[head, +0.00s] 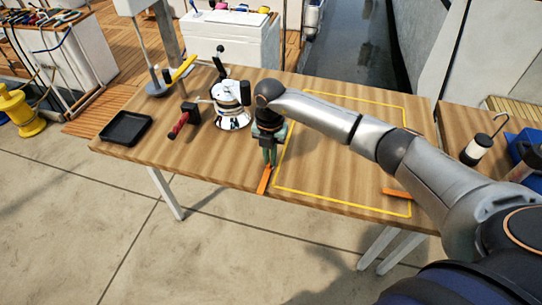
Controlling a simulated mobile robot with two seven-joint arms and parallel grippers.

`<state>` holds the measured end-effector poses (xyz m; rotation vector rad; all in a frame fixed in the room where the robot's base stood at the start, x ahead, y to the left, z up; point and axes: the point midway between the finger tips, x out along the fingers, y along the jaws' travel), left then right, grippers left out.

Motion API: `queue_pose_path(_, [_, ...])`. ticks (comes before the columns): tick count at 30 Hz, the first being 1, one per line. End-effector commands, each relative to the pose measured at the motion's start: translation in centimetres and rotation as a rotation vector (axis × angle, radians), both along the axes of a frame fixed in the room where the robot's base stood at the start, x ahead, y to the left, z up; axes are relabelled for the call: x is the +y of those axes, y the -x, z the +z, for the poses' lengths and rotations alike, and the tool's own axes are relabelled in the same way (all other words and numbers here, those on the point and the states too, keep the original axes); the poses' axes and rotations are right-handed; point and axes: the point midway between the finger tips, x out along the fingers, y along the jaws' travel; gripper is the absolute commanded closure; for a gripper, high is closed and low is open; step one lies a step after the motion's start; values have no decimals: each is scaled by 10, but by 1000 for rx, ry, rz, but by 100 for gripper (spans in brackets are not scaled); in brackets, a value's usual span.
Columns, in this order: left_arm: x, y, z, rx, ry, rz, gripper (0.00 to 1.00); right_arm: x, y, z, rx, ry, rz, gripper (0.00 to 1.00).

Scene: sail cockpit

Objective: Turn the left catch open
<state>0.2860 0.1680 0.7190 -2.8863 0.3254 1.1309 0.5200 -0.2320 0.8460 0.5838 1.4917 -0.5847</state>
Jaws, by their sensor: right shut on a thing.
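The left catch (263,183) is an orange bar at the left front corner of a yellow outline on the wooden table. It points toward the table's front edge, and its far end is hidden by my fingers. My right gripper (269,161) points down and is shut on that end. A second orange catch (396,193) lies at the front right of the outline, roughly along the front edge. My left gripper is out of view.
The yellow outline (345,203) marks a mostly clear area under my right arm. To the left stand a chrome winch (232,118), a red-handled tool (180,125) and a black tray (125,128). A white lamp-like object (477,149) stands at the right.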

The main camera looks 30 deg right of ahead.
Motion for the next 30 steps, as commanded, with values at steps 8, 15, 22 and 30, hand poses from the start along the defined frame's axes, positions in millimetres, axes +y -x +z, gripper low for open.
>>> queue_pose_path(8, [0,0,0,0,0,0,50,-1,-1,1,-4,1,-2,71])
queue_pose_path(15, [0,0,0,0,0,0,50,0,0,0,-1,0,-1,61])
queue_pose_path(22, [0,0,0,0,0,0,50,0,-1,10,-5,-1,0,61])
queue_pose_path(30, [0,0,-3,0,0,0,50,-1,-2,63,-8,0,-1,61])
